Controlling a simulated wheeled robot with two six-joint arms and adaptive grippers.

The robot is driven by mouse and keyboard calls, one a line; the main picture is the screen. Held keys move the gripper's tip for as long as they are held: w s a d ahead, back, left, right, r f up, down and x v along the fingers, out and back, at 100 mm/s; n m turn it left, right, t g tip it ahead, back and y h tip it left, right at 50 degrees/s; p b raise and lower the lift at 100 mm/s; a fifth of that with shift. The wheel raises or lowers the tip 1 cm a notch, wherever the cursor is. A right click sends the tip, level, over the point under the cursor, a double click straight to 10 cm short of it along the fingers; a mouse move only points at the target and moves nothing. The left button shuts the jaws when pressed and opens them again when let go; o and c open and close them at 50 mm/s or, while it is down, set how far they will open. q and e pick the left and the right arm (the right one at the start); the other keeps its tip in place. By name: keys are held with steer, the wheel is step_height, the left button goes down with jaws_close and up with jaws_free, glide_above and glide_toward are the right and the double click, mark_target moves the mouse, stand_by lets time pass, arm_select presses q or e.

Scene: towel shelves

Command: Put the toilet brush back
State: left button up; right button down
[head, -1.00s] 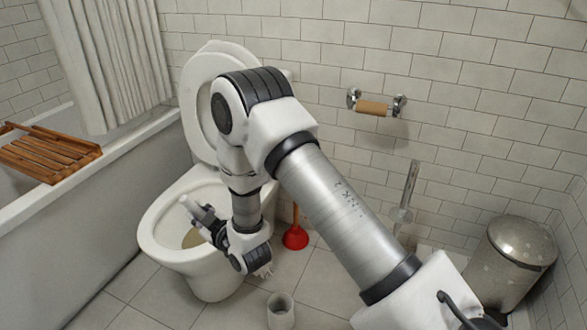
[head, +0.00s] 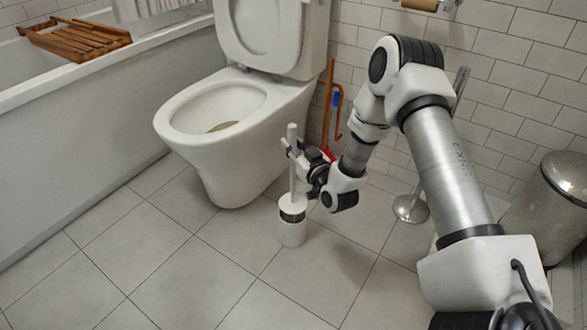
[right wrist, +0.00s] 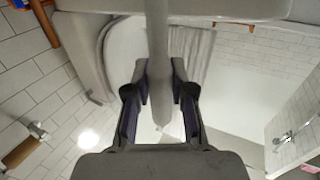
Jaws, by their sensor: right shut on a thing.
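The white toilet brush (head: 292,168) stands upright, its handle in my right gripper (head: 291,152). Its white collar (head: 292,203) is at the mouth of the white cylindrical holder (head: 293,235) on the floor. A dark band shows between collar and holder, so I cannot tell how deep the brush sits. In the right wrist view the handle (right wrist: 158,35) runs between the fingers of my right gripper (right wrist: 160,85), which is shut on it. The holder is not clear in that view. My left gripper is not in view.
The toilet (head: 225,120), with its lid up, stands behind and left of the holder. A metal stand (head: 408,208) and a bin (head: 560,200) are right. The front floor is clear.

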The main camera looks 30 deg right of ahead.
step_height(320, 180, down, 4)
steer(key=shift+f+b, duration=0.15)
steer(key=shift+b, duration=1)
steer(key=c, duration=1)
jaws_free()
